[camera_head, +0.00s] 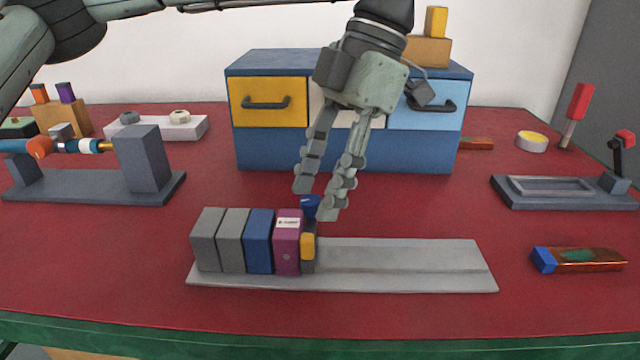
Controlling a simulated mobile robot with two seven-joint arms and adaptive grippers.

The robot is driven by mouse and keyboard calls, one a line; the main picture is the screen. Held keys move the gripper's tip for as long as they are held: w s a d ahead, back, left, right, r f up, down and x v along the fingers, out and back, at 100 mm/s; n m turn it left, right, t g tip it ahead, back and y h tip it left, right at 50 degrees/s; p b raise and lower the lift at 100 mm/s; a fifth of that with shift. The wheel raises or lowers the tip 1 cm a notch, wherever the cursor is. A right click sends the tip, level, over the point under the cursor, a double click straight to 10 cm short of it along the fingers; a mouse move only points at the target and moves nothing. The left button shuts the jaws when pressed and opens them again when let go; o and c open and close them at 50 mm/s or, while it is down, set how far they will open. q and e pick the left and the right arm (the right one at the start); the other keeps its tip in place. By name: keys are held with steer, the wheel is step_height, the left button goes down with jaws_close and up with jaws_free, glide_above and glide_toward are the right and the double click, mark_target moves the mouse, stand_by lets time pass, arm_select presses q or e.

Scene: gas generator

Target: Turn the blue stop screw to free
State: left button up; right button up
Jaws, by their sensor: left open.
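The blue stop screw (310,206) sits on top of a small dark stop block (309,254) with a yellow part on its side. The block stands at the right end of a row of modules on a grey rail plate (400,265). My left gripper (316,204) reaches down from above, open, with its fingertips on either side of the screw. I cannot tell whether the fingers touch it. Part of the screw is hidden by the right finger. My right gripper is not in view.
Grey, blue and purple modules (287,247) stand left of the stop. A blue drawer cabinet (345,148) is behind the gripper. A grey stand (145,160) is at left, a grey tray fixture (565,195) at right. A blue-tipped orange block (580,260) lies front right.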

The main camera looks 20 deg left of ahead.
arm_select(q)
steer(key=shift+c, duration=0.4)
jaws_close()
